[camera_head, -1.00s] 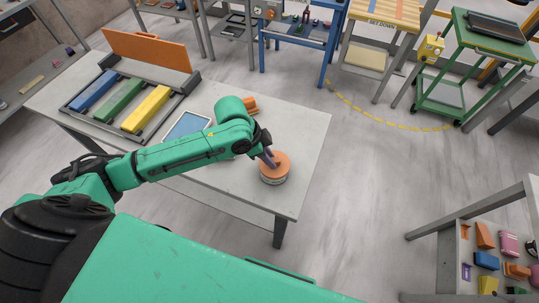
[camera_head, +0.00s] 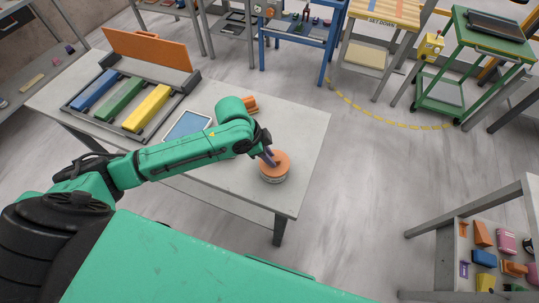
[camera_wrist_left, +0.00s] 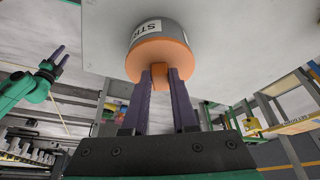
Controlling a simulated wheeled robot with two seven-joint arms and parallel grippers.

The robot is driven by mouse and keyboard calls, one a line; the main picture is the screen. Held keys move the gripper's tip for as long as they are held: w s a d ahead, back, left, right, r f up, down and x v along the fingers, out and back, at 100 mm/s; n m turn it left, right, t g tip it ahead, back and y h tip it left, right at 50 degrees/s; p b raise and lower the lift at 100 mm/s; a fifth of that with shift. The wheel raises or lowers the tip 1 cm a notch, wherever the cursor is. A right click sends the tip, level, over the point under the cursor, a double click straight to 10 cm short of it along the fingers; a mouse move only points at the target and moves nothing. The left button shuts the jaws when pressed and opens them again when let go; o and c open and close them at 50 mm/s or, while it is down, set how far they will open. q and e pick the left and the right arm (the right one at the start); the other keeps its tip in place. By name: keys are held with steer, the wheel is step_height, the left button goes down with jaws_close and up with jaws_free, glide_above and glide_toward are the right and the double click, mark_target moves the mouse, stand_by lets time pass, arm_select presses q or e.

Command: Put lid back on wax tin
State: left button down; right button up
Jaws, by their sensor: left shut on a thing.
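The wax tin (camera_head: 275,180) is a short grey round can near the right front corner of the table. Its orange lid (camera_head: 281,159) lies over its top. In the left wrist view, the grey tin (camera_wrist_left: 170,28) with a white label appears upside down, and the orange lid (camera_wrist_left: 163,57) meets its rim with no visible gap. My left gripper (camera_head: 268,157) is shut on the lid's small orange knob; its purple fingers also show in the wrist view (camera_wrist_left: 160,78). My right gripper (camera_wrist_left: 58,57) shows at the left of the wrist view, fingers apart and empty.
The tabletop around the tin is clear. A shelf with small parts (camera_head: 485,258) stands at the right.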

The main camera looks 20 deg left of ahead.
arm_select(q)
steer(key=c, duration=0.6)
jaws_free()
steer(key=o, duration=0.5)
steer(key=shift+c, duration=0.2)
steer(key=shift+r, duration=0.1)
